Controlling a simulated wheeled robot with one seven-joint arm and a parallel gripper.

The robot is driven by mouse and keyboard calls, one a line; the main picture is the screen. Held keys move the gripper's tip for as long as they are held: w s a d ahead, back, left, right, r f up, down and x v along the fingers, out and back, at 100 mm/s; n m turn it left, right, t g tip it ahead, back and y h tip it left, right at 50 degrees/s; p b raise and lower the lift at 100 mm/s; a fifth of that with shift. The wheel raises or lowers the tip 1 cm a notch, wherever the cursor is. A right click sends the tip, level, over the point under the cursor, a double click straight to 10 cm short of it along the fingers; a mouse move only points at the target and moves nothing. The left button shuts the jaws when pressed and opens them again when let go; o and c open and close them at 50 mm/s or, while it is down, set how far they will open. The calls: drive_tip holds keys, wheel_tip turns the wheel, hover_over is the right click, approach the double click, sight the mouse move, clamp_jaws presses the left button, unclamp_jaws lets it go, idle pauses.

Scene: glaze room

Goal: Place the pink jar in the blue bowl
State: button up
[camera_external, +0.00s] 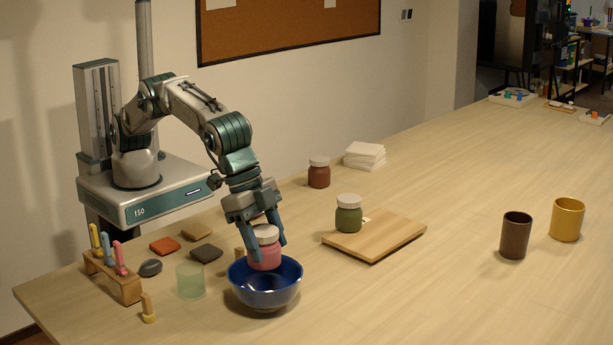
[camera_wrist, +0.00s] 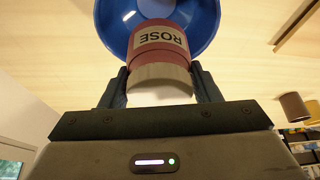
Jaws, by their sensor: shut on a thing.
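The pink jar (camera_external: 264,254) has a white lid and is upright between the fingers of my gripper (camera_external: 265,249). In the wrist view the jar (camera_wrist: 158,40) shows a label reading ROSE, and my gripper's fingers (camera_wrist: 159,88) press on both sides near its lid. The blue bowl (camera_external: 250,291) stands on the table right at the jar. The jar is over the back part of the bowl, and its lower end is partly hidden by the rim. In the wrist view the bowl (camera_wrist: 112,20) lies beyond the jar. I cannot tell whether the jar touches the bowl.
A translucent green cup (camera_external: 190,280) stands just left of the bowl, near a wooden tool holder (camera_external: 125,287). A green jar (camera_external: 348,214) sits on a wooden board (camera_external: 390,241) to the right. A brown jar (camera_external: 319,173) stands behind.

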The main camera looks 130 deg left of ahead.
wheel_tip(320, 180, down, 8)
drive_tip(key=shift+f+p, duration=0.15)
drive_tip(key=shift+p, duration=0.5)
drive_tip(key=shift+f, duration=0.1)
drive_tip(key=o, duration=0.8)
drive_tip(key=shift+f, duration=0.1)
drive_tip(key=shift+c, duration=0.2)
drive_tip(key=shift+o, duration=0.5)
